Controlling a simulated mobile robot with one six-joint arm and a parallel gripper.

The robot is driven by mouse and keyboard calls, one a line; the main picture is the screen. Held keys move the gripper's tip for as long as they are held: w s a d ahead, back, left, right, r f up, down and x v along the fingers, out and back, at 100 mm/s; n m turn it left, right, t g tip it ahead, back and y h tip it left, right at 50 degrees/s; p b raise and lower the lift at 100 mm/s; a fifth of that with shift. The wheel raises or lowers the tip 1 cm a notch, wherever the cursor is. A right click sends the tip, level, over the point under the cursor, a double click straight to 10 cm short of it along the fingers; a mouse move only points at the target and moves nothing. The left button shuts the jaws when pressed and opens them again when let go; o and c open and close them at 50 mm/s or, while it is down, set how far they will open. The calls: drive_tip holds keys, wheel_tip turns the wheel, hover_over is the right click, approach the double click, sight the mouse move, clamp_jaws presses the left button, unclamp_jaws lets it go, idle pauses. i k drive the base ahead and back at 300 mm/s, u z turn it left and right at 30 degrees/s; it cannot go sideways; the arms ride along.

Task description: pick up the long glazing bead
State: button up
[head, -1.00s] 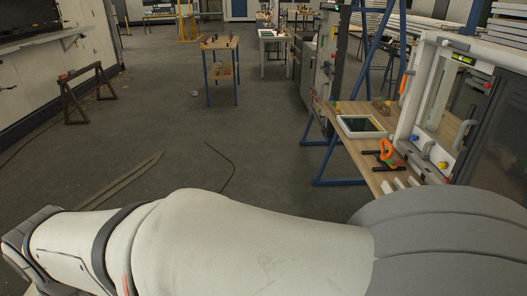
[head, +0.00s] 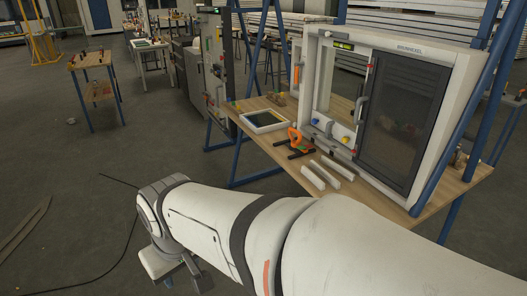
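Three white strips, which look like glazing beads, lie side by side on the wooden bench (head: 262,141), in front of the frame unit. They are a left strip (head: 312,177), a middle strip (head: 324,173) and a right strip (head: 338,167). They are small in view, and I cannot tell for sure which is the long bead. My arm crosses the foreground, and my gripper (head: 172,274) hangs at its far end at the lower left, away from the bench. Its fingers are small and partly hidden, so their opening is unclear.
An orange-handled clamp tool (head: 295,138) lies just behind the strips. A framed dark panel (head: 265,121) lies to its left. The white frame unit with a dark glass door (head: 402,110) stands at the bench's back right. Blue posts flank the bench. The floor to the left is mostly clear.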

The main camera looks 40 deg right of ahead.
sight(326, 176)
drive_tip(key=z, duration=0.85)
drive_tip(key=i, duration=3.15)
drive_tip(key=z, duration=3.85)
